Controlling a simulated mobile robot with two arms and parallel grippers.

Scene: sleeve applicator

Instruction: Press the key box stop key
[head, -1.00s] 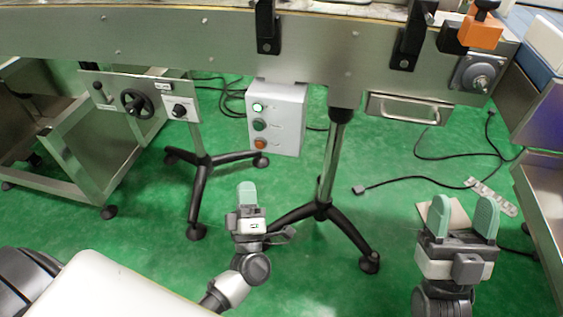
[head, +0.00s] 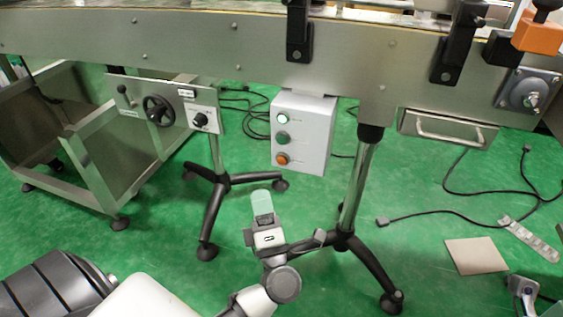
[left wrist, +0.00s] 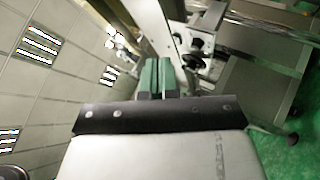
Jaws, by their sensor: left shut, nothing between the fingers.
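The key box (head: 319,135) is a light grey box hanging under the conveyor frame in the head view. Its front has three round keys in a column: a pale lit one (head: 282,118) on top, a green one (head: 281,138) in the middle and an orange one (head: 282,159) at the bottom. The key labels are too small to read. My left gripper (head: 262,203) is shut and empty, below the box in the picture and apart from it. Its green fingers (left wrist: 156,76) lie together in the left wrist view, where the box is not recognisable.
A panel with a black handwheel (head: 159,110) hangs left of the box. A black-footed stand post (head: 356,185) is to its right. The steel conveyor side (head: 190,50) runs above. A cable and a flat square (head: 476,256) lie on the green floor.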

